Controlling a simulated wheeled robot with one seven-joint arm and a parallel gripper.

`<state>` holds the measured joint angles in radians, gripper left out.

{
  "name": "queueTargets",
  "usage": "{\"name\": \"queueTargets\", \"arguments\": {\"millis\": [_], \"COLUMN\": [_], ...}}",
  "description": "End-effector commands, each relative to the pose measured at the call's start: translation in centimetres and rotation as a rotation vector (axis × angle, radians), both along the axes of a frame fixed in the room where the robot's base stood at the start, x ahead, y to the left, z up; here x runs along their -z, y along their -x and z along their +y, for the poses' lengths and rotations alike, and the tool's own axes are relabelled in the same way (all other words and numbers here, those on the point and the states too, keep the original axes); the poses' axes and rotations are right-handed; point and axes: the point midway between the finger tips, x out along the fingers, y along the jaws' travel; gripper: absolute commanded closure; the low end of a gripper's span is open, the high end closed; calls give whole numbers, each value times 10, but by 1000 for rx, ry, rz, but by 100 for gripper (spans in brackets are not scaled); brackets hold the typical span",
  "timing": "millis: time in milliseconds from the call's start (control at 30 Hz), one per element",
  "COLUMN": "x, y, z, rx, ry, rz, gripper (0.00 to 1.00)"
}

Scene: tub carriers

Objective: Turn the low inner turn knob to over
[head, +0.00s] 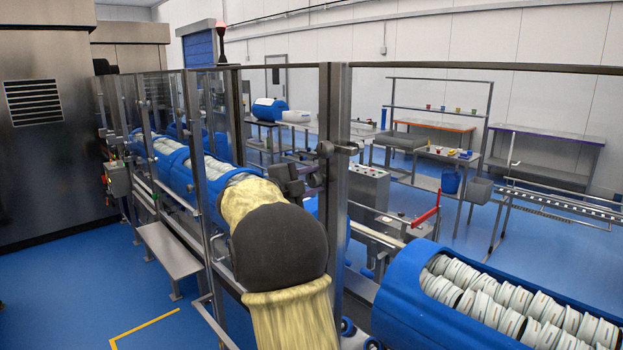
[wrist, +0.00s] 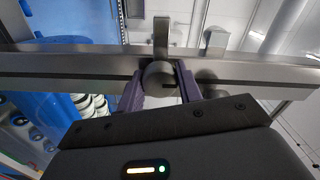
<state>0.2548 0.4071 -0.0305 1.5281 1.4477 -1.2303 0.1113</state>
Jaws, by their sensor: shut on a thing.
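In the wrist view a dark grey round turn knob (wrist: 158,78) sits against a metal post that runs across the picture. My gripper (wrist: 159,88) has its two purple fingers on either side of this knob, shut on it. A dark slot or mark shows on the knob's right side. A flat metal tab (wrist: 161,38) stands out beyond the post, in line with the knob. In the head view the steel post (head: 333,220) carries small fittings at two heights. My sleeved arm covers much of the area left of it, and I cannot clearly make out my fingers there.
A second metal tab (wrist: 215,42) stands beside the first. Glazed guard frames with a top rail (head: 480,67) line the machine. Blue tub carriers (head: 400,290) full of white tubs stand on both sides of the post. A step bench (head: 168,250) stands on the left over open blue floor.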

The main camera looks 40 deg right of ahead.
Motion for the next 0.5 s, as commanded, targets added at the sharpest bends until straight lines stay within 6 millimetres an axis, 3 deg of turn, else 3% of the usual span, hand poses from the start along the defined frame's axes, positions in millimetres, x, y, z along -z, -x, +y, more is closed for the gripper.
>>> {"name": "queueTargets", "arguments": {"millis": [300, 333, 400, 500], "x": [1, 1, 1, 1], "y": [-1, -1, -1, 0], "z": [0, 0, 0, 0], "rx": [-2, -2, -2, -1], "ry": [0, 0, 0, -1], "rz": [4, 4, 3, 2], "gripper": [88, 59, 45, 43]}}
